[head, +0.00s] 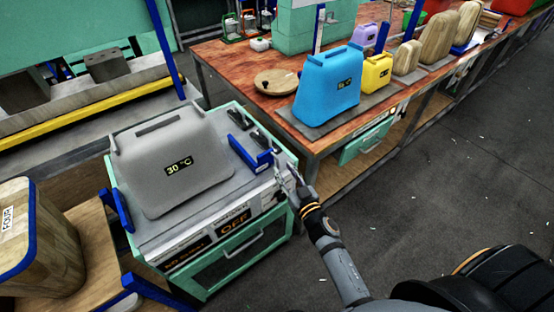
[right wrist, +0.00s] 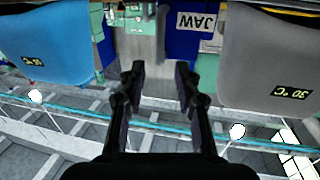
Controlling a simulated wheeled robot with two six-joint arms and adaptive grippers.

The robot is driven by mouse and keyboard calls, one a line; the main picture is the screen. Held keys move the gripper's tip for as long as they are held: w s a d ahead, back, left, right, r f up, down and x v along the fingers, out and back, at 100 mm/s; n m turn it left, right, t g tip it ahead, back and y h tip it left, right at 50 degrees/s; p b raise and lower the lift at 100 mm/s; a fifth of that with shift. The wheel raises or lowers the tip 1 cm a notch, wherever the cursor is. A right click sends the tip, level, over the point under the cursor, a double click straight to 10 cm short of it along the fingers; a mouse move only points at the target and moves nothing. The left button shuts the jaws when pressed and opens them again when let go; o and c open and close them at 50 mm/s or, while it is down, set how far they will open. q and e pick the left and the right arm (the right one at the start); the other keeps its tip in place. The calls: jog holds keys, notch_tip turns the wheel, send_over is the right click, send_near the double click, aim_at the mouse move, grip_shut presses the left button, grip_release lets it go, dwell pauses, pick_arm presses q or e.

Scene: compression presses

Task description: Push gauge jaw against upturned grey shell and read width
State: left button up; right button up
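The grey shell (head: 170,165), labelled 30 °C, sits on top of the green gauge cabinet (head: 245,235). One blue jaw (head: 115,210) is at its left side. Another blue jaw (head: 250,157) stands on its right, with a narrow gap between them. My right gripper (head: 283,182) is at the outer end of that right jaw. In the right wrist view its fingers (right wrist: 160,75) are apart, below the JAW label (right wrist: 196,21), with the grey shell (right wrist: 268,65) to the right. Contact with the jaw is unclear. The left gripper is not in view.
The cabinet display (head: 233,226) reads OFF. A wooden bench (head: 225,60) behind holds a blue shell (head: 327,90), a yellow shell (head: 377,72) and a round wooden disc (head: 275,82). The floor at right is open.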

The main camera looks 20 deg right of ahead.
aim_at(278, 162)
jog(key=w, duration=0.5)
jog(key=shift+w+a+f, duration=0.1)
jog(key=shift+w+a, duration=0.15)
jog(key=shift+a, duration=0.15)
jog(key=shift+c, duration=0.4)
jog(key=shift+a, duration=0.1)
grip_shut()
